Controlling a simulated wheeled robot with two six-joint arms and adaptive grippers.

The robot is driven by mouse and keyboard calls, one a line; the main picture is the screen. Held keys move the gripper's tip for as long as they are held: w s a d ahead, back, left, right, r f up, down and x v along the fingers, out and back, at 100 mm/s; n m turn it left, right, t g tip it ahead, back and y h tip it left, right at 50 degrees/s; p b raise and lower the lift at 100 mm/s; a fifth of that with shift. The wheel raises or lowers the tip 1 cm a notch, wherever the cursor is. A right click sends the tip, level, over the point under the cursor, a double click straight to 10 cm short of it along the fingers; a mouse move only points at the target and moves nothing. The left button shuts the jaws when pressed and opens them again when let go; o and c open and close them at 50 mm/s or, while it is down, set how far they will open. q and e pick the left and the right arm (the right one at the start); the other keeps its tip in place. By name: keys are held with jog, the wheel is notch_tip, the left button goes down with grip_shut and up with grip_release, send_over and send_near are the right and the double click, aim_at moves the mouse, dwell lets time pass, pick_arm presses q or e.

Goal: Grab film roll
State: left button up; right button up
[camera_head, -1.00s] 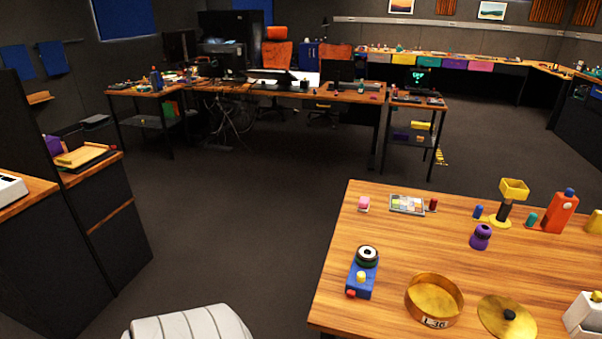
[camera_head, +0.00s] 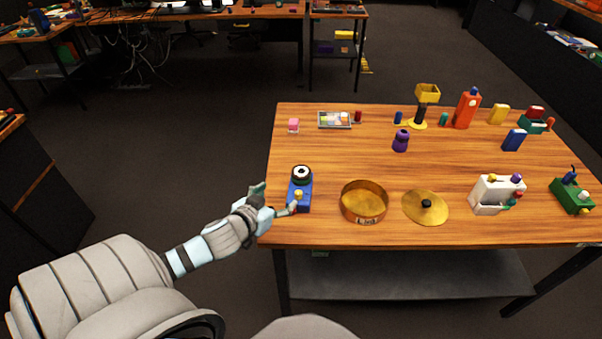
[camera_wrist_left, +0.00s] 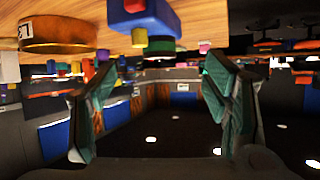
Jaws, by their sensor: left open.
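I cannot tell for sure which thing is the film roll. A black and green round piece with a white top (camera_head: 301,173) sits at the far end of a blue block (camera_head: 303,200) near the table's left edge. The block has a yellow knob (camera_head: 298,193) at its near end. My left gripper (camera_head: 275,203) is open and empty, just left of the block's near end and partly overlapping it in the head view. In the left wrist view, the open fingers (camera_wrist_left: 155,112) have nothing between them, and the blue block (camera_wrist_left: 158,16) shows above them. My right gripper is out of view.
On the wooden table (camera_head: 330,235), a brass round tin (camera_head: 363,216) and a brass disc (camera_head: 420,211) stand right of the block. The table's middle is fairly clear.

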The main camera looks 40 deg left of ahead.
aim_at(300, 173)
pick_arm(q)
jog(key=shift+t, duration=0.5)
jog(key=b+x, duration=0.2)
jog(key=x, duration=0.3)
jog(key=r+b+x, duration=0.1)
jog(key=b+x, duration=0.1)
jog(key=x, duration=0.3)
jog(key=b+x, duration=0.1)
jog(key=x, duration=0.4)
jog(key=shift+w+a+r+b, duration=0.1)
jog(key=shift+w+r+b, duration=0.3)
jog(key=shift+w, duration=0.1)
jog(key=shift+r, duration=0.1)
jog(key=c, duration=1.3)
